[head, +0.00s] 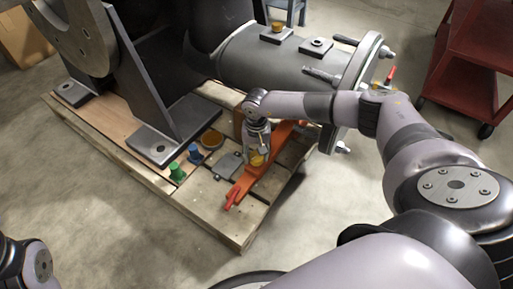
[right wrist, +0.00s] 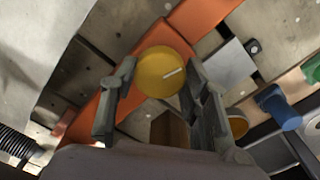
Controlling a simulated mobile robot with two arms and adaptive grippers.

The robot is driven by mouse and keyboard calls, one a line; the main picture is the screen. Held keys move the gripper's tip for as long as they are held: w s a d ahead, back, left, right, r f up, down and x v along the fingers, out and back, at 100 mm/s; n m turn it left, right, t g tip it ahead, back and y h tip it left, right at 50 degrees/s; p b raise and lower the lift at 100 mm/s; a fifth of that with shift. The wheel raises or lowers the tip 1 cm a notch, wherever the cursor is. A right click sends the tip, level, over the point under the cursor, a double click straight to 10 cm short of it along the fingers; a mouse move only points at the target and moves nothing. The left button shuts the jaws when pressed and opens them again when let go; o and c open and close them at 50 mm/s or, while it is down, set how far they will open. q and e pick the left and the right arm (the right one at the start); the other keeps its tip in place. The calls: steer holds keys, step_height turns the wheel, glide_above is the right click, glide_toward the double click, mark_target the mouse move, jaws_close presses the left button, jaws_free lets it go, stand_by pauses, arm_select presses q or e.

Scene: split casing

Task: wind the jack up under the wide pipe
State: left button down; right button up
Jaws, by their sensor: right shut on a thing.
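The wide grey pipe (head: 255,58) runs across the top of the head view and ends in a flange (head: 358,85) at right. The orange piece (head: 270,178), which looks like the jack, lies along the pallet below the pipe. It also shows in the right wrist view (right wrist: 200,18). My right gripper (head: 257,157) reaches down over it. In the right wrist view its fingers are closed on either side of a round yellow knob (right wrist: 160,75) with a pale line on top. Any contact between jack and pipe is hidden by my arm. My left gripper is out of view.
The wooden pallet (head: 215,222) carries a grey support bracket (head: 150,145), green (head: 177,172) and blue (head: 194,153) pegs, and a grey plate (head: 227,166). A red cart (head: 470,70) stands at right. The floor in front of the pallet is clear.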

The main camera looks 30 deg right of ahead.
mark_target(256, 155)
steer(key=shift+n, duration=0.9)
steer(key=o, duration=1.1)
steer(key=shift+o, duration=0.2)
step_height(256, 155, up, 12)
